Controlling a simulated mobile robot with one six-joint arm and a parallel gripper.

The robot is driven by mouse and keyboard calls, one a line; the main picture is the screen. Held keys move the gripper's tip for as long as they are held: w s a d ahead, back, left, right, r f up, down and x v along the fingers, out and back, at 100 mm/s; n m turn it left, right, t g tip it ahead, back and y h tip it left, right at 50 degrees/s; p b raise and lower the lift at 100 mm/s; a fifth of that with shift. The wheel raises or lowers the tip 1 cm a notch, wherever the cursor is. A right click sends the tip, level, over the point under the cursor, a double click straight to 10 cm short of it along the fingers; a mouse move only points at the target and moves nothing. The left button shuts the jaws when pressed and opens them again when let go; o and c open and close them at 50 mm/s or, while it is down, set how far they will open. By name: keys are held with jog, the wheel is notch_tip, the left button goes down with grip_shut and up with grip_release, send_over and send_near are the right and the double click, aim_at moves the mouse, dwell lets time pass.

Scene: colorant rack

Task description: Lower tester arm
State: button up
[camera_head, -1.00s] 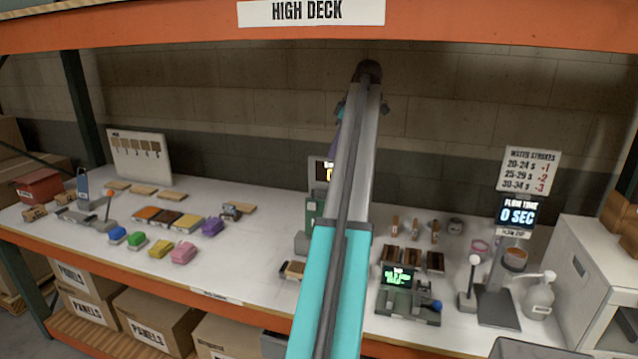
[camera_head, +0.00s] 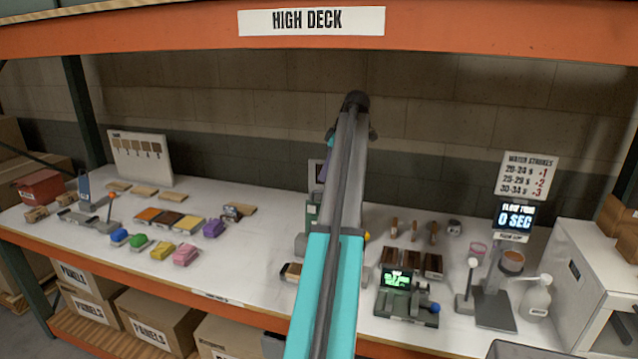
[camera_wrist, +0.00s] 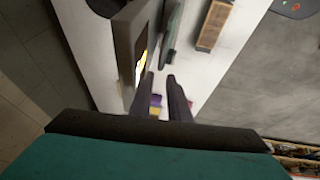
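I cannot tell for certain which part is the tester arm. A grey and green device (camera_head: 312,215) with a screen stands mid-table, mostly hidden behind my arm. Contact cannot be made out. A station with a green screen (camera_head: 397,280) and blue knob (camera_head: 434,308) stands at front right.
The flow cup stand (camera_head: 496,305), pump bottle (camera_head: 536,298) and white cabinet (camera_head: 585,285) are at right. Coloured pieces (camera_head: 160,249) and a lever with an orange ball (camera_head: 111,196) are at left. The orange High Deck beam (camera_head: 450,22) runs overhead.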

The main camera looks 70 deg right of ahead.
aim_at(320, 185)
jog(key=shift+p+x, duration=1)
jog(key=shift+x, duration=2.2)
grip_shut()
